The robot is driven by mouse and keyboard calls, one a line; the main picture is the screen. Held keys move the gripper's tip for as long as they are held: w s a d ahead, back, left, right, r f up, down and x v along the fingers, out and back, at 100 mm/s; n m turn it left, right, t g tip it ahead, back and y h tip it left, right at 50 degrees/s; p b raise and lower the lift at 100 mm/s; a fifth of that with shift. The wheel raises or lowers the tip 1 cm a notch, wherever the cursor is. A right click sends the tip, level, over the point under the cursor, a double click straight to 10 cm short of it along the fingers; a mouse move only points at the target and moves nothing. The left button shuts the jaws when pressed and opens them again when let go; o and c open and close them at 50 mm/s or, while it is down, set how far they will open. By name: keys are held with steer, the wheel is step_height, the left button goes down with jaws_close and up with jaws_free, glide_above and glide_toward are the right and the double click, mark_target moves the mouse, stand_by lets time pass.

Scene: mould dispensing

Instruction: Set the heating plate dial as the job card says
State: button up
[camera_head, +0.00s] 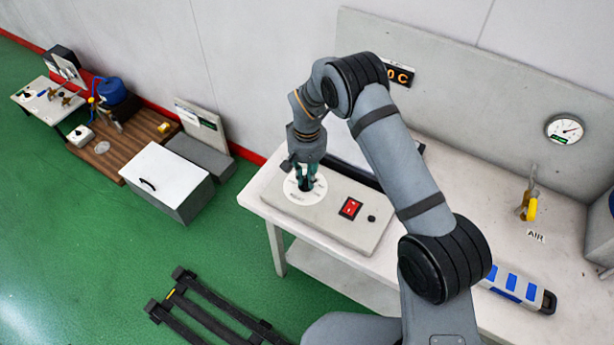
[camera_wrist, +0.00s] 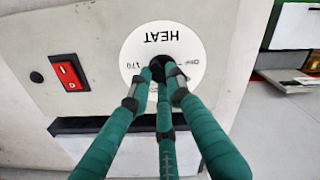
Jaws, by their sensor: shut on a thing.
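The heating plate's control box (camera_head: 345,225) stands on the white bench, with a white round dial scale (camera_head: 296,196) on its top. In the wrist view the scale (camera_wrist: 136,50) reads "HEAT" upside down, with "170" at one side and partly legible lettering at the other. My gripper (camera_head: 307,182) points down over the dial. In the wrist view its green fingers (camera_wrist: 160,76) are shut around the black dial knob (camera_wrist: 156,64). The fingers hide most of the knob, so its pointer direction cannot be told. I cannot make out a job card for certain.
A red rocker switch (camera_head: 350,208) and a black button (camera_head: 371,218) sit beside the dial. An orange display (camera_head: 400,74) ending in "0 C" is partly hidden by my arm. A gauge (camera_head: 565,130) and yellow-handled air valve (camera_head: 530,207) are at right.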

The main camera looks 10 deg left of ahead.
jaws_close()
steer(key=shift+f+m+b, duration=0.3)
steer(key=shift+m+b, duration=0.2)
steer(key=shift+b, duration=0.5)
steer(key=shift+f+m+b, duration=0.1)
steer(key=shift+m+b, duration=0.3)
steer(key=shift+b, duration=0.4)
steer(key=shift+r+m+b, duration=0.2)
steer(key=shift+m+b, duration=0.6)
steer(key=shift+r, duration=0.2)
steer(key=o, duration=0.8)
jaws_free()
steer(key=shift+o, duration=0.2)
